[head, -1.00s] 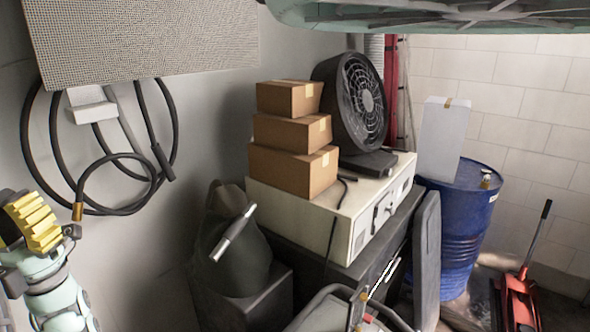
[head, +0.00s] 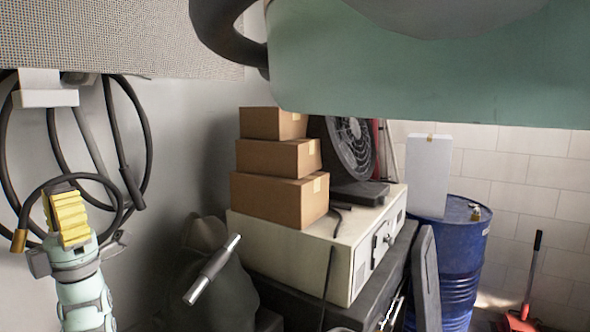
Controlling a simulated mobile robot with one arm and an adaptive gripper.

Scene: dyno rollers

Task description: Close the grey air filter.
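I see nothing that I can surely name as the grey air filter. A grey perforated panel (head: 110,35) is on the wall at the upper left, but I cannot tell whether it belongs to the filter. My gripper (head: 66,215), with yellow ribbed pads, is at the lower left of the head view, pointing up. It appears in front of the black hose on the wall. I see nothing held in it. Whether its fingers are apart or together cannot be made out.
A large teal body (head: 430,75) with a dark curved tube (head: 225,30) hangs across the top right. Cardboard boxes (head: 285,203) and a black fan (head: 350,148) stand on a cream cabinet (head: 290,246). A blue barrel (head: 458,240) stands to the right. A black hose (head: 142,150) loops on the wall.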

